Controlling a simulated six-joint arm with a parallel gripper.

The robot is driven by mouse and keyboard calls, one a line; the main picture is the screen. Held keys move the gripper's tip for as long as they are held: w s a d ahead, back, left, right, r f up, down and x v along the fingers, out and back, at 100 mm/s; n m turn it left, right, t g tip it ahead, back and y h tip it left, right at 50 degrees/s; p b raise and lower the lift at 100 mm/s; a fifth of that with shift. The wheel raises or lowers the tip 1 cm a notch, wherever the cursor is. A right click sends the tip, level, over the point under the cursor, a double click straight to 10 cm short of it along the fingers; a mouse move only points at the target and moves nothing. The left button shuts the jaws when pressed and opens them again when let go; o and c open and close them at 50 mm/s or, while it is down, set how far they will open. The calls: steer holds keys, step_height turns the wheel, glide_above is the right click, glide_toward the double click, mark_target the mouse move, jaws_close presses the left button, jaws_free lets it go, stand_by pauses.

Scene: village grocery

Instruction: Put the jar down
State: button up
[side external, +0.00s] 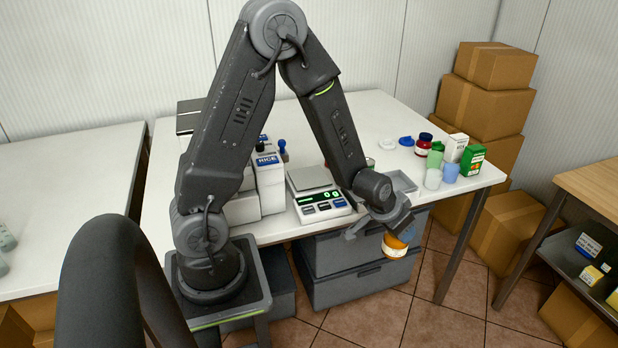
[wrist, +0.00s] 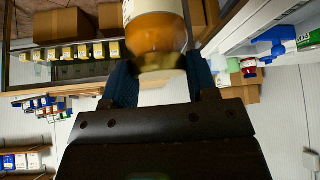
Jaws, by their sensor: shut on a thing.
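An orange jar (side external: 397,244) with a pale label hangs in my gripper (side external: 378,226), beyond the front edge of the white table. In the wrist view the jar (wrist: 155,35) sits between the two dark blue fingers of my gripper (wrist: 160,80), which are shut on its gold lid end. The top of the wrist picture cuts off part of the jar. The jar is in the air, with grey drawers and floor behind it in the side view.
The white table (side external: 370,115) holds a scale (side external: 318,195), a RICE box (side external: 270,180) and a grey tray (side external: 402,181). Cups, a red jar (side external: 423,144) and boxes stand at its right end. The table's back middle is clear. A wooden shelf (side external: 590,185) is at far right.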

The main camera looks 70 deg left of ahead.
steer(key=s+a+r+n+g+y, duration=0.1)
steer(key=a+n, duration=0.2)
steer(key=a, duration=0.6)
steer(key=a+r+n+y, duration=0.2)
steer(key=a, duration=0.7)
steer(key=shift+s+a+f+n+g+y, duration=0.25)
steer(key=shift+s+a+n, duration=0.5)
steer(key=shift+s+a, duration=1.25)
steer(key=shift+s+a+n+g+y, duration=0.3)
steer(key=shift+s+a+n, duration=0.55)
steer(key=shift+a, duration=2.25)
steer(key=shift+s+a+f+n+g+y, duration=0.15)
steer(key=shift+s+a+n+g, duration=0.45)
steer(key=shift+s+a, duration=1.45)
steer(key=shift+w+a+f, duration=0.15)
steer(key=shift+w+a, duration=0.35)
steer(key=shift+w, duration=0.05)
steer(key=o, duration=1.1)
steer(key=shift+o, duration=0.2)
